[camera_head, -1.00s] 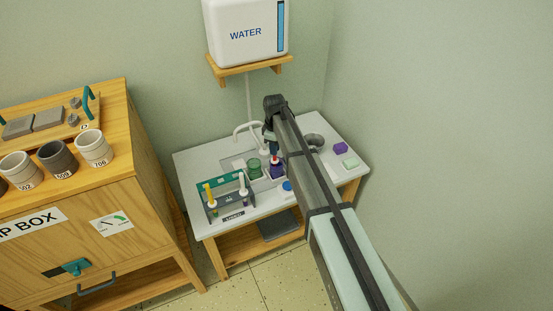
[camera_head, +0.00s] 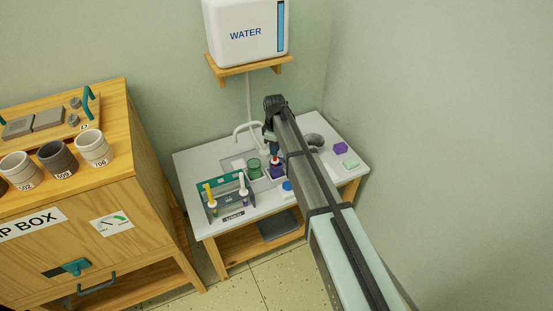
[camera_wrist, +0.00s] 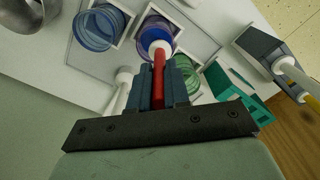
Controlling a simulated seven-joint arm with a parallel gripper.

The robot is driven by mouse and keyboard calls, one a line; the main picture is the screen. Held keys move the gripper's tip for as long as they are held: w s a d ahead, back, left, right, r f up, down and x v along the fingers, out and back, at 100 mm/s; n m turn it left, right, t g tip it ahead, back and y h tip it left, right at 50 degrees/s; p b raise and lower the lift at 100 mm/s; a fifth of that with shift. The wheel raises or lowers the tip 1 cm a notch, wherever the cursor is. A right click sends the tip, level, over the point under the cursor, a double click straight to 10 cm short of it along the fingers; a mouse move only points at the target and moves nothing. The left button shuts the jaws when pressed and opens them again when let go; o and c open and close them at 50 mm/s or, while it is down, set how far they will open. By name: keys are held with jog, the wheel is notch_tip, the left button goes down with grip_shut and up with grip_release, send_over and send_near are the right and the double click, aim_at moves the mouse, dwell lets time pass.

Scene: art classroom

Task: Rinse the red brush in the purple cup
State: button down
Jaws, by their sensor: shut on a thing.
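My gripper (camera_wrist: 165,88) is shut on the red brush (camera_wrist: 158,78), which has a pale round collar towards its lower end. The gripper is above the purple cup (camera_wrist: 142,33), and the collar overlaps the cup's opening in the wrist view. The bristles are hidden, so I cannot tell how deep they are. In the head view the purple cup (camera_head: 278,171) stands partly beside my arm, with a bit of the red brush (camera_head: 274,158) over it. The gripper's fingers are mostly hidden there.
The green cup (camera_head: 254,168) stands just left of the purple one. A blue cup (camera_wrist: 94,42) is on its other side. A rack (camera_head: 235,204) with upright brushes stands at the front left. A curved tap (camera_head: 240,128) is behind.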

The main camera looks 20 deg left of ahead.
jog(key=shift+w+d, duration=0.25)
jog(key=shift+w, duration=0.05)
jog(key=shift+r, duration=4.4)
jog(key=shift+r, duration=1.85)
